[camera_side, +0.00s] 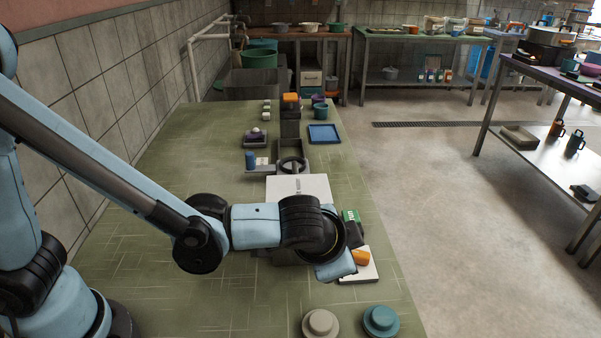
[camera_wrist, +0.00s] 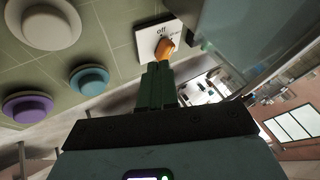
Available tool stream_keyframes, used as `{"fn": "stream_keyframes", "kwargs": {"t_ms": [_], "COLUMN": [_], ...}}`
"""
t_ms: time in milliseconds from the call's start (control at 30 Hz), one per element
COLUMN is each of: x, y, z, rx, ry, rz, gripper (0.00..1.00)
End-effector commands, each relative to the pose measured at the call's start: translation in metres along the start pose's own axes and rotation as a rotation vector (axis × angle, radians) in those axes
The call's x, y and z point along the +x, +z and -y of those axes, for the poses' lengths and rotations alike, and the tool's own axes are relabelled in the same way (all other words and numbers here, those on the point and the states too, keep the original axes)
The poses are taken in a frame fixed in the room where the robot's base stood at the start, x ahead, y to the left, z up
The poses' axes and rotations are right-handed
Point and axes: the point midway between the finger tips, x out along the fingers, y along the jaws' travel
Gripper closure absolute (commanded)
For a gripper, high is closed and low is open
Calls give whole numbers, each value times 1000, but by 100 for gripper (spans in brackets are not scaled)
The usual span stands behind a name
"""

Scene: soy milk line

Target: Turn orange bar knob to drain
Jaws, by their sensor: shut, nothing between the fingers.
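The orange bar knob (camera_side: 360,257) sits on a white plate (camera_side: 358,277) near the table's right edge in the side view. In the wrist view the knob (camera_wrist: 166,48) stands just beyond my fingertips, on the white plate (camera_wrist: 148,40) with the word "off" printed on it; a second label is partly covered. My gripper (camera_wrist: 157,70) is shut, its dark green fingers together with nothing between them. The fingertips appear very close to the knob; I cannot tell whether they touch.
A beige round button (camera_side: 320,323) and a teal one (camera_side: 381,320) stand at the table's front; a purple one (camera_wrist: 28,107) shows in the wrist view. A large pale panel (camera_side: 300,185) lies farther back.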

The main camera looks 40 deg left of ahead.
Motion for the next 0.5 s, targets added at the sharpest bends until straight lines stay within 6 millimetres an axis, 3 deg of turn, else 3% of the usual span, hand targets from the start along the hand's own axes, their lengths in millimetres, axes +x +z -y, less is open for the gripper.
{"fn": "stream_keyframes", "kwargs": {"t_ms": [200,433,500], "x": [-30,-48,-50], "y": [3,4,4], "z": [1,1,2], "rx": [0,-2,-8], "ry": [-1,-2,-2], "rz": [7,11,13], "gripper": [100,100,89]}}
